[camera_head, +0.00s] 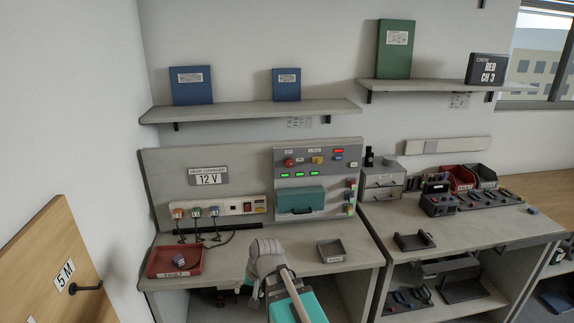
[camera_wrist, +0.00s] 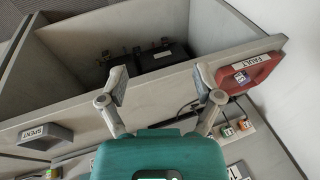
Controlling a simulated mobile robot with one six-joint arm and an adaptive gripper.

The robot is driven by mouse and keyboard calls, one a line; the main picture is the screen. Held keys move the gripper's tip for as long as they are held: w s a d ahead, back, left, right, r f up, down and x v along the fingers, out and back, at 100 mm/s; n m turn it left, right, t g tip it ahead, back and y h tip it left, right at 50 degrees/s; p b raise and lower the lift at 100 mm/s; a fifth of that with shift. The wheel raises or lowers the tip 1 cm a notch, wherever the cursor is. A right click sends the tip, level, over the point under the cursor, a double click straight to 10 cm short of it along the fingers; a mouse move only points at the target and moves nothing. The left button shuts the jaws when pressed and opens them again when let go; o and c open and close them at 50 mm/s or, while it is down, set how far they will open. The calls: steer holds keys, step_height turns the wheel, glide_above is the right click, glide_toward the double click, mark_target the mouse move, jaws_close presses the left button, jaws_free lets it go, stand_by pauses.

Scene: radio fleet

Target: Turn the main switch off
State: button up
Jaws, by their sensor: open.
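The grey control panel (camera_head: 317,158) stands at the back of the charging desk in the head view. It carries a red knob (camera_head: 288,162), a yellow part (camera_head: 318,160), red and blue parts at upper right and a row of green lights. A power strip (camera_head: 228,209) to its left has plugs and a small yellow-and-red part at its right end. The labels are too small to tell which part is the main switch. My gripper (camera_wrist: 162,84) is open and empty in the wrist view, over the desk's front edge, apart from the panel.
The red FAULT tray (camera_head: 175,261) holds a small purple item at the desk's left. The grey SPENT tray (camera_wrist: 46,136) is also on the desk. Cables (camera_head: 217,237) run from the plugs. A teal-fronted unit (camera_head: 300,200) sits below the lights. Shelves (camera_head: 250,109) hang above.

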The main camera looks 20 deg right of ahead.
steer(key=w+d+r+m+t+y, duration=0.1)
steer(key=w+d+r+m+t, duration=0.15)
steer(key=w+r+m, duration=0.2)
steer(key=w+d+r+m+t+y+p, duration=0.1)
steer(key=w+r+m+t, duration=0.25)
steer(key=w+m, duration=0.25)
steer(key=w+d+r+m+t+y, duration=0.1)
steer(key=w+d+r+m+t, duration=0.1)
steer(key=w+r+m+t, duration=0.25)
steer(key=m+t+h+p, duration=0.3)
steer(key=m+h, duration=0.7)
steer(key=m, duration=1.3)
glide_toward(290, 163)
steer(key=s+f+t+b, duration=0.1)
steer(key=s+b, duration=0.1)
steer(key=s, duration=0.2)
steer(key=shift+w+a+f, duration=0.1)
steer(key=shift+w+a, duration=0.05)
steer(key=shift+a, duration=0.1)
steer(key=shift+y, duration=0.3)
steer(key=x, duration=1.3)
steer(key=shift+w, duration=0.4)
